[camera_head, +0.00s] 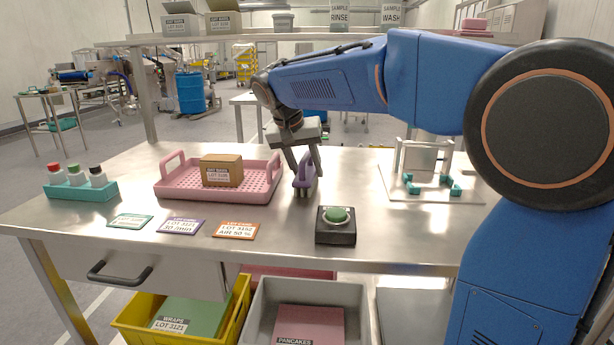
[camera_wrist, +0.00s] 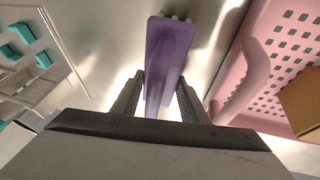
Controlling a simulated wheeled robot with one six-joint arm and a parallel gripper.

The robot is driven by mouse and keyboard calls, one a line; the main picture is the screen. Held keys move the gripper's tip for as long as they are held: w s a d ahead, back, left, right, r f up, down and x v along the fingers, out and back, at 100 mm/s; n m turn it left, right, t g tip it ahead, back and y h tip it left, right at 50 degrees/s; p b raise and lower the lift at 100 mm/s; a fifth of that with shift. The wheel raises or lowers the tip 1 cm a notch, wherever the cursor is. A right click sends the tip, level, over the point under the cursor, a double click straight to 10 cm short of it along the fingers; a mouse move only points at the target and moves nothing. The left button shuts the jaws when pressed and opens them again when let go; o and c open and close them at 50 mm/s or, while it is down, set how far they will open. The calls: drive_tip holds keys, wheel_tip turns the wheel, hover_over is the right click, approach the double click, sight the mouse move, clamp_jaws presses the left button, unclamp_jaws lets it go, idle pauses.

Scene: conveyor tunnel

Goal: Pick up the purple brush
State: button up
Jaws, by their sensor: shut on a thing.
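The purple brush (camera_head: 304,170) is at the middle of the steel table, just right of the pink tray. My gripper (camera_head: 304,180) reaches down over it from above, with a finger on either side. In the wrist view the purple brush (camera_wrist: 163,60) lies between the two fingers of my gripper (camera_wrist: 160,95), and its handle is held between them. The gripper is shut on the brush. Whether the brush touches the table or is slightly above it, I cannot tell.
A pink tray (camera_head: 172,188) with a cardboard box (camera_head: 221,170) stands left of the brush. A black box with a green button (camera_head: 337,214) is in front. A fixture with teal blocks (camera_head: 428,183) is at right. A teal rack (camera_head: 80,190) and several cards lie at left.

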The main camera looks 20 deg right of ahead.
wheel_tip(320, 180, up, 10)
idle(0.6)
drive_tip(key=shift+o, duration=0.4)
clamp_jaws()
drive_tip(key=shift+s, duration=0.1)
